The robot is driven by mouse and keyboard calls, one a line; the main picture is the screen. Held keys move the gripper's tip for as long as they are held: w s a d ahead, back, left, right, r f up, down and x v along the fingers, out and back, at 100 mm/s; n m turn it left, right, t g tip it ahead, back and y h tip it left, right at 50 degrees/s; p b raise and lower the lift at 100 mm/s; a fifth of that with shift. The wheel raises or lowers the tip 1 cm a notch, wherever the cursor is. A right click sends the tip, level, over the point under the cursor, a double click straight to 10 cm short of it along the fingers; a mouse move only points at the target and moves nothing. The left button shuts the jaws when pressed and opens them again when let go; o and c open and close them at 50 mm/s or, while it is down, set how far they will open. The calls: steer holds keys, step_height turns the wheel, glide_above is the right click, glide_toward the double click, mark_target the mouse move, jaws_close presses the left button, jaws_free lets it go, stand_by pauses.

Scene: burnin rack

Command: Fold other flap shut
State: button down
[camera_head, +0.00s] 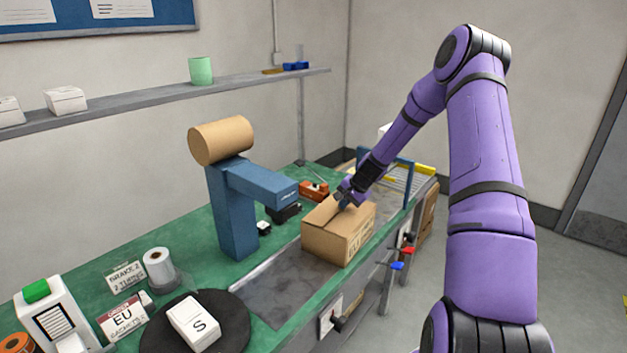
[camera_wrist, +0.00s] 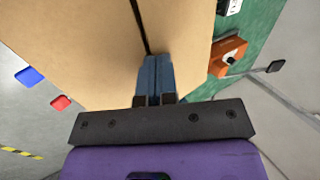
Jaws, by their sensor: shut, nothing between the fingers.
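A brown cardboard box (camera_head: 338,240) stands on the grey strip of the green bench, below the far end of my arm. Its top looks flat in the head view, with both flaps lying down. In the wrist view the box top (camera_wrist: 95,50) shows two flaps with a narrow dark seam between them. My gripper (camera_head: 346,203) is at the top of the box. In the wrist view its blue fingers (camera_wrist: 156,62) are together and empty, at the seam. I cannot tell whether the fingertips touch the cardboard.
A blue post with an arm and a brown roll (camera_head: 221,140) stands left of the box. An orange device (camera_wrist: 229,57) sits beside the box. Red and blue levers (camera_head: 397,265) stick out at the bench front. A roller track (camera_head: 410,178) lies beyond the box.

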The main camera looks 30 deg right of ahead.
steer(key=shift+w+f, duration=0.1)
steer(key=shift+w+a+f, duration=0.25)
steer(key=shift+w+a, duration=0.05)
steer(key=shift+w, duration=0.25)
steer(key=shift+w+r, duration=0.1)
steer(key=shift+r, duration=0.45)
steer(key=v, duration=0.3)
steer(key=shift+w+a+r, duration=0.15)
steer(key=shift+w+r, duration=0.1)
steer(key=shift+r, duration=0.1)
steer(key=s+d+r, duration=0.2)
steer(key=s+d, duration=0.1)
steer(key=s, duration=0.5)
steer(key=shift+d+r, duration=0.2)
steer(key=shift+d, duration=0.2)
steer(key=shift+s, duration=0.1)
